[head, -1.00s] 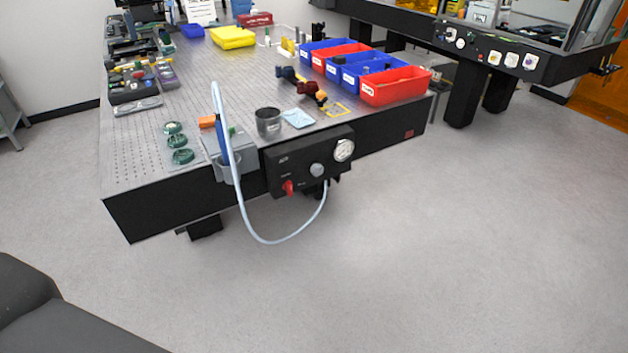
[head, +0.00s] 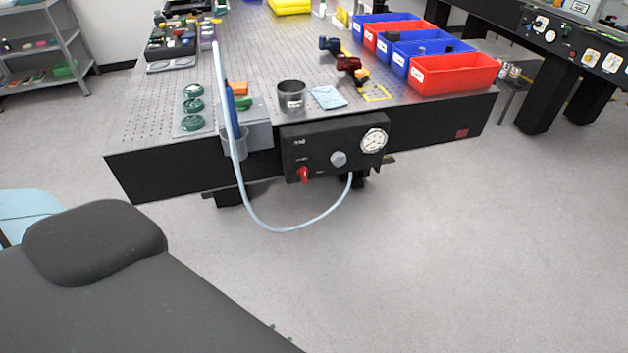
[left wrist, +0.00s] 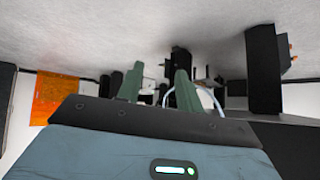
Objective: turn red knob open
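The red knob (head: 304,175) is on the front of a black control box (head: 333,148) at the table's front edge. A grey round knob (head: 338,159) and a white dial gauge (head: 374,141) share that panel. In the head view, only small green bits of my left gripper (head: 280,334) show past my dark arm at the bottom, well below and apart from the red knob. In the left wrist view, its two green fingers (left wrist: 160,75) stand apart with nothing seen held between them. I cannot pick out the red knob there. My right gripper is not in view.
A pale hose (head: 270,229) hangs in a loop from the holder (head: 234,143) to below the box. The perforated table (head: 260,65) carries a metal cup (head: 291,97) and red and blue bins (head: 455,74). The floor in front is clear.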

